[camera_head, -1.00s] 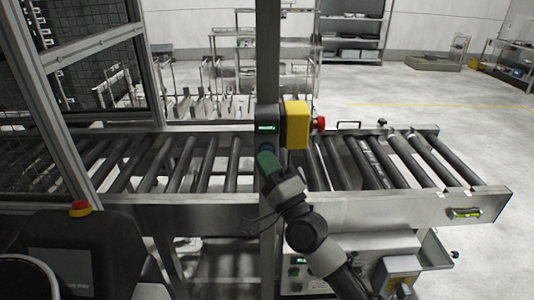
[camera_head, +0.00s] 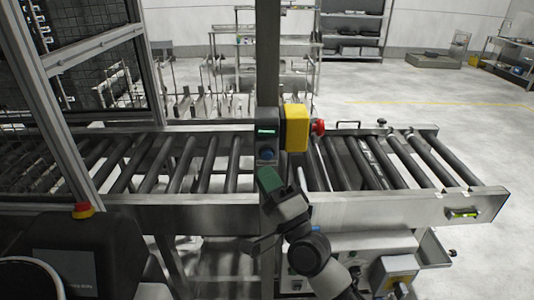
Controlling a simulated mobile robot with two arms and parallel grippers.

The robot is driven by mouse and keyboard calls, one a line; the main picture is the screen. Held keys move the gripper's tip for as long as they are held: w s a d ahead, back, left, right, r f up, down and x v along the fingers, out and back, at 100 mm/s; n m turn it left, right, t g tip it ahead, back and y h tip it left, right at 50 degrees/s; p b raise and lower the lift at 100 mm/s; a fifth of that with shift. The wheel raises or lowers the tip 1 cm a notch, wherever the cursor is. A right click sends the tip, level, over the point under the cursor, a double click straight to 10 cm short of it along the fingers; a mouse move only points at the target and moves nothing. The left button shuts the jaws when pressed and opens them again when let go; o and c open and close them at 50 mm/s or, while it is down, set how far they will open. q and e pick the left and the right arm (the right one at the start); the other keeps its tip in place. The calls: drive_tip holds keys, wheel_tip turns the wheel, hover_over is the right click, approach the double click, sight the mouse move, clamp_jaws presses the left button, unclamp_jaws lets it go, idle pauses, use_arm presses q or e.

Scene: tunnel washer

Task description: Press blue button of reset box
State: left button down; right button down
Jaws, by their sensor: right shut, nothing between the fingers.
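The reset box (camera_head: 267,121) is a dark box on the upright post, with a small lit green display. My left gripper is not in view.
A yellow box (camera_head: 296,127) with a red emergency button (camera_head: 318,127) sits right beside the reset box. The roller conveyor (camera_head: 400,208) runs across behind the arm. Metal frame posts stand at left. Open floor lies at right.

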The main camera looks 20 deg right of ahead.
drive_tip(key=shift+s+a, duration=0.2)
drive_tip(key=shift+s, duration=0.4)
drive_tip(key=shift+s+a, duration=0.15)
drive_tip(key=shift+s, duration=0.45)
